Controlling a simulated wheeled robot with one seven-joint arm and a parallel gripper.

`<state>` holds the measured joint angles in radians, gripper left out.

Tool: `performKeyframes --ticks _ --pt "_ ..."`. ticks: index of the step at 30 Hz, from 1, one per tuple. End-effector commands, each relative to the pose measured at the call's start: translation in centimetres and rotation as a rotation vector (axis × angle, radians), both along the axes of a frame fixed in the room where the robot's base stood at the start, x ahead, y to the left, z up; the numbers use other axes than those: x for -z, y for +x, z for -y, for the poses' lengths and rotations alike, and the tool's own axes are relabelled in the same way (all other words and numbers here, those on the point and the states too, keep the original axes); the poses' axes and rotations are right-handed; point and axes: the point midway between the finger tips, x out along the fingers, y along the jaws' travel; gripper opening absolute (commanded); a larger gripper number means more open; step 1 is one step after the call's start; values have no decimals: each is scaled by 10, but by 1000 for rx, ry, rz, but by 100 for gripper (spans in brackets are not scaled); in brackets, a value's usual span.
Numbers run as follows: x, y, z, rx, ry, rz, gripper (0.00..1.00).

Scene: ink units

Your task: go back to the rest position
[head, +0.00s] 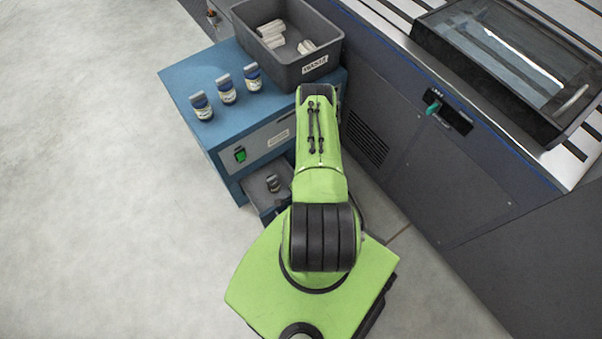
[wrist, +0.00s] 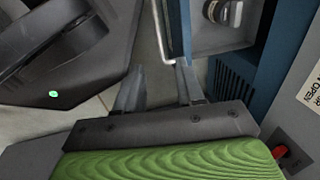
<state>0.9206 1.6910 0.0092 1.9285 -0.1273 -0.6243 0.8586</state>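My gripper (wrist: 157,84) shows in the wrist view with its two fingers apart and nothing held between them. A pale bar handle (wrist: 159,32) on the open drawer (wrist: 205,46) ends close to the right fingertip; I cannot tell whether they touch. One ink unit (wrist: 225,12) lies in that drawer. In the head view the drawer (head: 258,198) is pulled out low on the blue cabinet (head: 222,140), with the ink unit (head: 273,183) inside. My arm hides the gripper in the head view.
Three ink units (head: 201,105) (head: 226,89) (head: 252,77) stand on the cabinet top. Behind them is a grey waste bin (head: 306,71) with several pale pieces inside. A large dark machine (head: 440,185) stands to the right. The floor (head: 90,200) on the left is clear.

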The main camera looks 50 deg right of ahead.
Motion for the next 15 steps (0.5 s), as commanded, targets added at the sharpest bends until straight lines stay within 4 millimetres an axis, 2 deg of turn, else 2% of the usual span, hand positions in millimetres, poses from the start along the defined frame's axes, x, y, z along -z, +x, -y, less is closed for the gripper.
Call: performKeyframes --ticks 1,5,15 --pt "-13 -2 0 1 -1 0 38" --pt "-26 -4 -1 -1 0 0 38" --pt "-26 -5 -2 -1 0 0 38"
